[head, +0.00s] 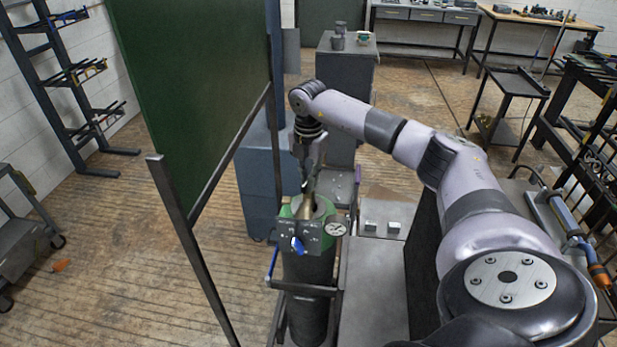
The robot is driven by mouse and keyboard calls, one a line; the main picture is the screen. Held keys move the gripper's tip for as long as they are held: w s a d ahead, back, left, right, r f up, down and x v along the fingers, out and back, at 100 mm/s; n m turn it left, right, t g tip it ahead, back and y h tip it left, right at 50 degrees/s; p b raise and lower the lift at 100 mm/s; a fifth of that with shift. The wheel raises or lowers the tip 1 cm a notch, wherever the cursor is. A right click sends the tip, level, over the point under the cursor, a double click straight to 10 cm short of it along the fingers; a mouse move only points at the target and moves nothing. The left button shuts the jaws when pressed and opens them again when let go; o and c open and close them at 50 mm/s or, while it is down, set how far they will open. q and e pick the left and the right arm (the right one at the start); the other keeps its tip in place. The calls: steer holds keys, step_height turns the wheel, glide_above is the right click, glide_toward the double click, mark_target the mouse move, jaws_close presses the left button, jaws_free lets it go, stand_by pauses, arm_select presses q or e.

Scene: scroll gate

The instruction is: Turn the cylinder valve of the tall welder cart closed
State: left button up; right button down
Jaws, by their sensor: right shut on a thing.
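The tall welder cart holds an upright dark gas cylinder (309,268) with a green shoulder. In front of its top is a grey panel with a blue knob (298,245) and a round white gauge (336,229). My right gripper (308,186) points down from above at the cylinder's top. It is shut on the cylinder valve, which is mostly hidden by the fingers. A small brass-coloured part (302,208) shows just below them. The valve's turned position cannot be told. My left gripper is out of view.
A dark green welding screen (195,85) on a metal frame stands close to the left of the cart. A blue cabinet (262,185) and a grey cabinet (345,95) stand behind. A flat grey surface (372,285) lies right of the cylinder. Open wooden floor lies at the lower left.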

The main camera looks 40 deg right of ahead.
steer(key=m, duration=0.3)
steer(key=shift+r+m, duration=0.15)
steer(key=shift+m, duration=0.25)
steer(key=m, duration=0.3)
steer(key=shift+m+p, duration=0.3)
steer(key=shift+p, duration=0.05)
steer(key=m+p, duration=0.1)
steer(key=m, duration=0.5)
steer(key=shift+d, duration=0.1)
steer(key=shift+w+m, duration=0.1)
steer(key=shift+m, duration=0.3)
steer(key=c, duration=1.7)
jaws_free()
steer(key=shift+o, duration=0.2)
step_height(320, 180, up, 12)
